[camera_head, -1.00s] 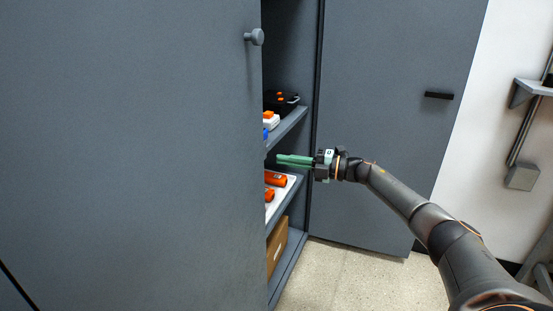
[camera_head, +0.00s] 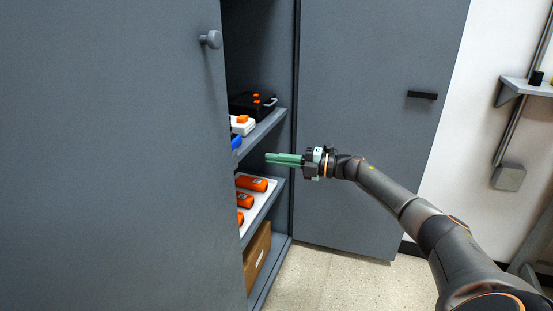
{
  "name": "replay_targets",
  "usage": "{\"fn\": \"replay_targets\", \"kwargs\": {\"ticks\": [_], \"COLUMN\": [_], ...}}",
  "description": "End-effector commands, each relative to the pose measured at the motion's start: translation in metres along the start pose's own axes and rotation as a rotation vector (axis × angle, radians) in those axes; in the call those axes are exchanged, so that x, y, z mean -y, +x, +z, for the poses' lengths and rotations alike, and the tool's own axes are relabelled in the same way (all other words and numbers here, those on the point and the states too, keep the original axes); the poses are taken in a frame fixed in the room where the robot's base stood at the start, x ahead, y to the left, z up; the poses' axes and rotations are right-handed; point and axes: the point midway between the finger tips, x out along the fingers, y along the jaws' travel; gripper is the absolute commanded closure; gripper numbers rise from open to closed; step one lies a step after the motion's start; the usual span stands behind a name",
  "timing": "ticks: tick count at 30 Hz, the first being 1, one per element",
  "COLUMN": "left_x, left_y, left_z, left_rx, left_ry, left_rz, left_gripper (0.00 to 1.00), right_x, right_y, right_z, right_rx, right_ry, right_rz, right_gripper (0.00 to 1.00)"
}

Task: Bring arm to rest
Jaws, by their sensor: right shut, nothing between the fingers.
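My right arm reaches in from the lower right. My right gripper (camera_head: 283,159), with green fingers, is shut and empty. It points left in front of the cabinet opening, at about the height of the gap between the middle and lower shelves. My left gripper is not in view.
The grey cabinet's left door (camera_head: 110,160) fills the left side; its right door (camera_head: 370,120) stands behind my arm. Shelves hold a black case (camera_head: 252,104), orange tools on a white tray (camera_head: 262,199) and a cardboard box (camera_head: 257,254). The floor (camera_head: 335,280) below is clear.

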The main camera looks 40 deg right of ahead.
Motion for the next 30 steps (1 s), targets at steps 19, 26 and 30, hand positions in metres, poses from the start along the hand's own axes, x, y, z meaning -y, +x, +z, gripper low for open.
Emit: {"fn": "replay_targets", "kwargs": {"ticks": [19, 26, 30], "left_x": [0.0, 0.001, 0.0], "left_y": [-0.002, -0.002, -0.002], "left_z": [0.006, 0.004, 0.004], "left_rx": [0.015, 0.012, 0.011], "left_ry": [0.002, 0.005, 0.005], "left_rz": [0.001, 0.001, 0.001], "left_gripper": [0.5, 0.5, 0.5], "right_x": [0.046, 0.145, 0.195], "right_y": [0.032, 0.07, 0.068], "right_z": [-0.038, -0.139, -0.201], "right_rx": [0.007, 0.112, 0.216], "right_ry": [0.121, 0.483, 0.728], "right_rz": [0.016, 0.033, 0.011], "right_gripper": [1.0, 1.0, 1.0]}}
